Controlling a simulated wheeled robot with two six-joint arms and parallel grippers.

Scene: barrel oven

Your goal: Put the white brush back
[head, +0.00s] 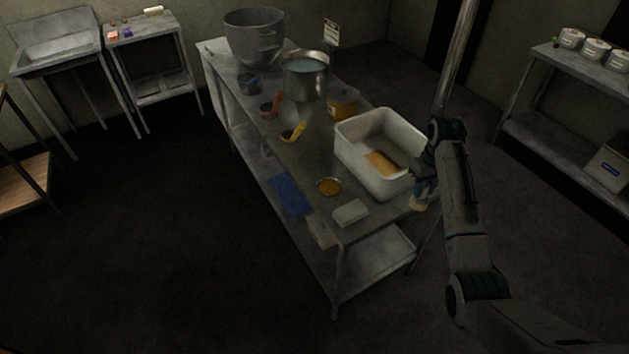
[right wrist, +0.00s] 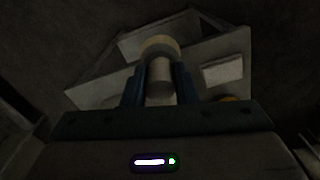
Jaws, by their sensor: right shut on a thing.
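My right gripper (head: 424,188) hangs just off the right edge of the steel table (head: 312,150), beside the white tub. It is shut on the white brush (head: 418,204), whose pale end points down below the fingers. In the right wrist view, the blue fingers of the right gripper (right wrist: 159,88) close on both sides of the brush's round pale handle (right wrist: 160,72), with its wider cream end beyond them. Part of the brush is hidden by the fingers. My left gripper is not in view.
A white tub (head: 350,150) with something yellow inside stands on the table near the gripper. Shelves stand at both sides.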

